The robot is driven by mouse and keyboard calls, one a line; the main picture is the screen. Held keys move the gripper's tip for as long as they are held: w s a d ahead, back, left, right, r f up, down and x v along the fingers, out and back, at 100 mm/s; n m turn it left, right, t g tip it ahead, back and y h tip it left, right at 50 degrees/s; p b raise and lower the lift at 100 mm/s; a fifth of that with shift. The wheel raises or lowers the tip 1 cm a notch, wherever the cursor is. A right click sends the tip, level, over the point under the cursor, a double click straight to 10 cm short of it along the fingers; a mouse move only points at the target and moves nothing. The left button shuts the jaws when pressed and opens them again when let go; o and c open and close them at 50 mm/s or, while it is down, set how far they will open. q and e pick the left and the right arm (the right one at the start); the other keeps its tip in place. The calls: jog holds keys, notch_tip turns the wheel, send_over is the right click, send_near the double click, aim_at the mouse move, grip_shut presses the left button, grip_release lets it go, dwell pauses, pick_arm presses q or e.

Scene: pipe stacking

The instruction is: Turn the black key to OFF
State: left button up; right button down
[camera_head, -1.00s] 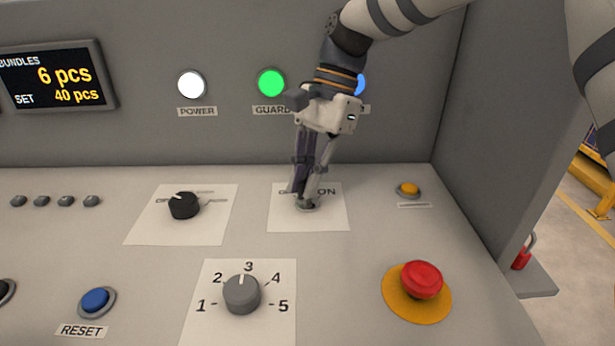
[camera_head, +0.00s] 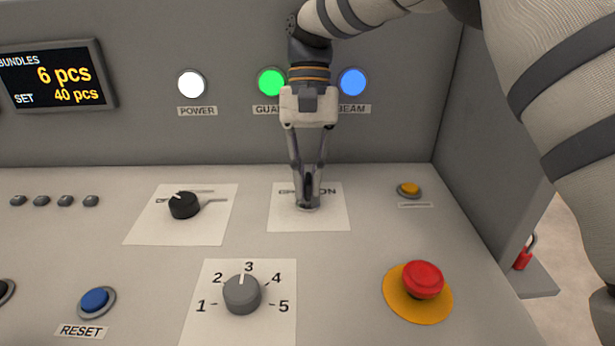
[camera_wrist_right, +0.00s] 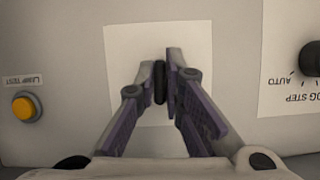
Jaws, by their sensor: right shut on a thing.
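The black key (camera_wrist_right: 160,82) stands on a white label plate (camera_head: 337,215) on the sloped panel. In the wrist view it is a narrow dark upright shape between my fingertips. My right gripper (camera_head: 307,200) points down over the plate and is shut on the key; it also shows in the wrist view (camera_wrist_right: 160,85). In the head view the fingers hide most of the key and the middle of the lettering; "ON" shows to the right. My left gripper is not in view.
A black selector knob (camera_head: 184,205) is left of the plate. A grey numbered dial (camera_head: 241,294) is in front. A red mushroom button (camera_head: 422,279) is at the front right, and a small yellow button (camera_head: 409,189) is to the right. Lamps line the back wall.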

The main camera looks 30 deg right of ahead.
jog(key=n+h, duration=0.1)
jog(key=n, duration=0.1)
jog(key=n+h, duration=0.1)
jog(key=n, duration=0.2)
jog(key=shift+n+g, duration=0.3)
jog(key=shift+n+h, duration=0.8)
jog(key=shift+n, duration=1.2)
jog(key=c, duration=1.7)
grip_release()
jog(key=v, duration=0.7)
jog(key=shift+r, duration=0.3)
jog(key=shift+a, duration=0.1)
